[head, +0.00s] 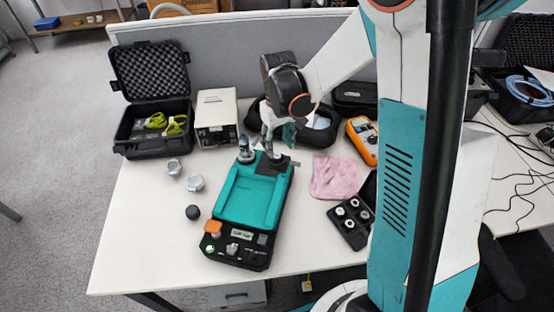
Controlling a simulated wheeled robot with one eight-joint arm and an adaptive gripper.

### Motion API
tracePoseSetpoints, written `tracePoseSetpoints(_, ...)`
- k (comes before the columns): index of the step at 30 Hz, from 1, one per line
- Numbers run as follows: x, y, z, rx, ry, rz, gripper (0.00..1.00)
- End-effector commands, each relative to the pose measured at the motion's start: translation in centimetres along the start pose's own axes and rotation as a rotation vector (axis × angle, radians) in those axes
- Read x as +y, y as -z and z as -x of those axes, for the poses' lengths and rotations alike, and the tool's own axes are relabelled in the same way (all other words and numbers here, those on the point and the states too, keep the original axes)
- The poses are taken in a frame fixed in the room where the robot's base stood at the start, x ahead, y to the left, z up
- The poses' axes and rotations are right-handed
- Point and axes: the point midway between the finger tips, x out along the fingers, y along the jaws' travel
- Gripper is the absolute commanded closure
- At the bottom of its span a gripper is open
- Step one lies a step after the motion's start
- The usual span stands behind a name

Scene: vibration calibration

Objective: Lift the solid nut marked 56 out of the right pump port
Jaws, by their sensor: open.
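The teal and black pump unit (232,212) lies on the white table, its long side running away from me. At its far end, a port with a dark fitting (246,156) stands at the left. My gripper (272,155) points down over the right side of that far end, where the right pump port is. It is open. The fingers and the small picture size hide the right port, so I cannot make out the nut marked 56 or its number. I cannot tell whether the fingers touch it.
Two metallic nuts (195,182) and a black ball (192,212) lie left of the pump. A black case of round parts (352,220), a pink cloth (336,177) and an orange meter (362,139) lie right. An open case (150,100) and beige box (216,118) stand behind.

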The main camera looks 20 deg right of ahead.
Motion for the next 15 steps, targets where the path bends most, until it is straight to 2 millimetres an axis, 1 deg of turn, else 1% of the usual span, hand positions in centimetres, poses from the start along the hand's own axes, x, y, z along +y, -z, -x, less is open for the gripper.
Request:
tracePoseSetpoints(6,-0.4,0.0,-3.3,0.0,0.0,0.001,0.53)
tracePoseSetpoints(9,-0.4,0.0,-4.5,0.0,0.0,0.0,0.53)
tracePoseSetpoints(12,-0.4,0.0,-4.8,0.0,0.0,0.0,0.53)
tracePoseSetpoints(15,-0.4,0.0,-4.7,0.0,0.0,0.0,0.53)
